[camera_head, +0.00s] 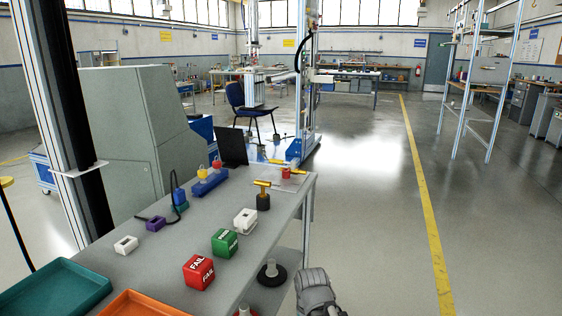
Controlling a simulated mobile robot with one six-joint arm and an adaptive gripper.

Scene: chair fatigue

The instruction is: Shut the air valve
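A dark cylindrical body with a yellow T-shaped handle (262,184) stands upright on the grey workbench, toward its far right edge. Behind it, a red fitting (286,172) with a yellow lever (293,170) sits on a plate at the far right corner. Either could be the air valve; I cannot tell which, nor whether it is open or shut. My gripper (316,288) is at the bottom centre, off the bench's right side, well apart from both. Its fingers are not clear, so I cannot tell whether it is open or shut.
The workbench (190,262) holds a red FAIL block (198,272), a green block (225,243), white blocks, a blue holder (209,182) and teal (55,296) and orange trays. A dark screen (232,148) stands at the back. The floor right of the bench is clear.

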